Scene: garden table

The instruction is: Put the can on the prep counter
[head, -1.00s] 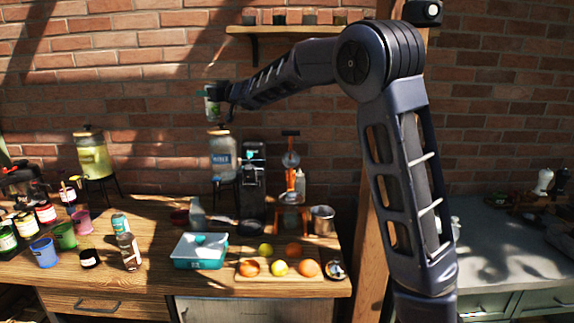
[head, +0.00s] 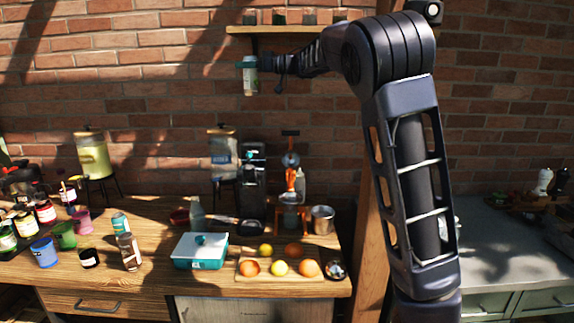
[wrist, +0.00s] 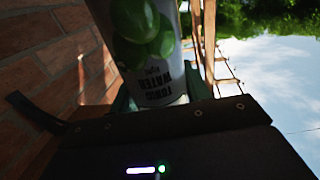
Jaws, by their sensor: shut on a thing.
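The can (head: 250,80) is pale with a green part. It is held upright, high in front of the brick wall, at the left end of my arm. In the wrist view the can (wrist: 155,80) shows green fruit and the printed words "tonic water", between the fingers. My gripper (head: 262,66) is shut on it, and in the wrist view its fingers (wrist: 160,95) flank the can. A grey-topped counter (head: 500,245) with green drawers stands at the right; which surface is the prep counter is not labelled.
A wooden table (head: 150,275) at left holds jars, cups, dispensers and a teal box (head: 200,252). A board (head: 290,277) carries fruit. A wooden post (head: 370,240) stands between table and counter. The counter's front middle looks clear.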

